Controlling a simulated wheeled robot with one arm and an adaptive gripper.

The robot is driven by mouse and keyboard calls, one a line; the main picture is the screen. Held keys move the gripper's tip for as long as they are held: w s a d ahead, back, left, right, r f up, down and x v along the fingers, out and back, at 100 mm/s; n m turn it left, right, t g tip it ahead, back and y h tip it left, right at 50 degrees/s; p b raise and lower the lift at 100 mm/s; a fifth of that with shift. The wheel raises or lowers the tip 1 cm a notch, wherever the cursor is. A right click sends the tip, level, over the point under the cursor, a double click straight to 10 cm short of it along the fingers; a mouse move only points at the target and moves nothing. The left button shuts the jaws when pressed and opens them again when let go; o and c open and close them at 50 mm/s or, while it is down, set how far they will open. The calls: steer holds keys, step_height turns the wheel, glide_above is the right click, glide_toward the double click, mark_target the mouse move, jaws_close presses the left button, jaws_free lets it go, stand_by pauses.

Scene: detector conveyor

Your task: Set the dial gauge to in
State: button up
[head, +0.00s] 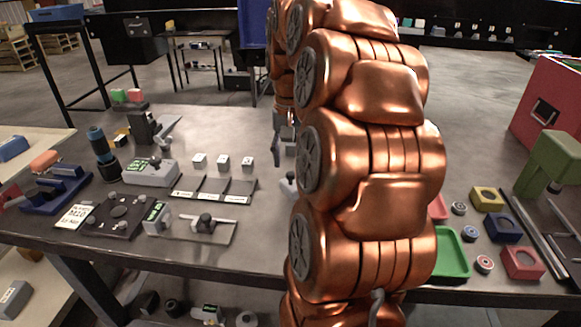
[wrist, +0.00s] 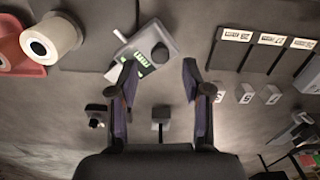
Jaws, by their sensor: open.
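A grey device with a green display and a round black knob, which appears to be the dial gauge (wrist: 165,42), lies tilted at the top middle of the wrist view. In the head view a small grey part of what appears to be the same gauge (head: 288,186) shows beside my arm; the rest is hidden. My gripper (wrist: 159,72) is open and empty. The left fingertip overlaps the display end in the picture; I cannot tell whether it touches. The display's reading is too small to tell. In the head view my gripper (head: 285,145) is partly hidden.
Labelled trays (head: 211,187) and three small cubes (head: 223,162) lie left of the gauge in the head view. Other instruments with green displays (head: 152,172) stand farther left. A green tray (head: 451,256) and coloured blocks lie right of my arm. A small grey block (wrist: 161,113) shows between the fingers.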

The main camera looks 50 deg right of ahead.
mark_target(290, 173)
steer(key=shift+f+p, duration=0.3)
steer(key=shift+f, duration=1.55)
jaws_close()
